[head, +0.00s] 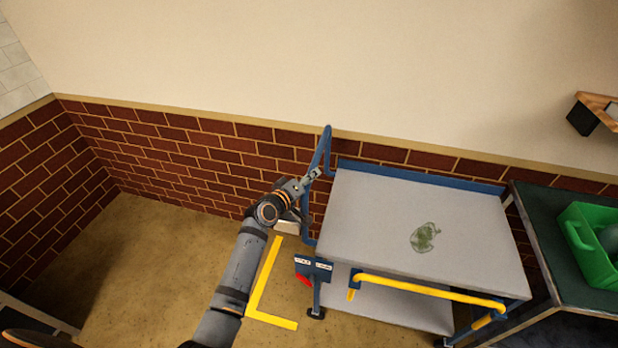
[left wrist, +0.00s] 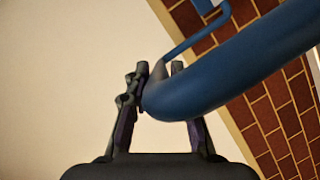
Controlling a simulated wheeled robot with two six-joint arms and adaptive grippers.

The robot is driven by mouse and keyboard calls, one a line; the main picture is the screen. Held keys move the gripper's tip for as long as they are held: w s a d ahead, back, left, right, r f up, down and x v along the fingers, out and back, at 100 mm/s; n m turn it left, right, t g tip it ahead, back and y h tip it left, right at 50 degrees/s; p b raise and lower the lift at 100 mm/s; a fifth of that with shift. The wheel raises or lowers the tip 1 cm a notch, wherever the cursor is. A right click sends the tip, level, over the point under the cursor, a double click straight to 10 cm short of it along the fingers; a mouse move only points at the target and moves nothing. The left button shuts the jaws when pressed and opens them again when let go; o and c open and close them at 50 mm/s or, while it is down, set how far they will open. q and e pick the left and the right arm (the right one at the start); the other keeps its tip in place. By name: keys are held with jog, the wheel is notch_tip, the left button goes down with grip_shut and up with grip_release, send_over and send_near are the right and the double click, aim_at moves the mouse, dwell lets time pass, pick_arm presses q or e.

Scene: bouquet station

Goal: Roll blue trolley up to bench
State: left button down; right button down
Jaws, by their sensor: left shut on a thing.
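The blue trolley (head: 375,225) stands against the brick wall in the head view, with a grey top, a lower shelf and a yellow rail (head: 430,289) along its near side. Its blue push handle (head: 324,150) rises at its left end. My left gripper (head: 312,175) is shut on this handle; in the left wrist view the blue tube (left wrist: 225,65) passes between the fingers (left wrist: 160,95). The bench (head: 555,235), dark-topped, is at the right edge, close beside the trolley's right end. My right gripper is not in view.
A green crate (head: 593,245) sits on the bench. A green mark (head: 425,238) shows on the trolley top. Yellow L-shaped tape (head: 262,285) marks the floor left of the trolley. The floor further left (head: 150,260) is clear. A wooden shelf (head: 598,108) juts out at upper right.

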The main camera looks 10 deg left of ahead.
pick_arm(q)
jog(key=shift+d, duration=0.1)
jog(key=c, duration=1.5)
grip_release()
jog(key=o, duration=0.4)
jog(key=shift+d, duration=0.2)
jog(key=shift+s+a, duration=0.1)
jog(key=shift+a, duration=0.05)
jog(key=shift+s+a, duration=0.15)
jog(key=shift+s, duration=0.15)
jog(key=v, duration=1.1)
jog(key=shift+s+r, duration=0.1)
jog(key=shift+r, duration=0.05)
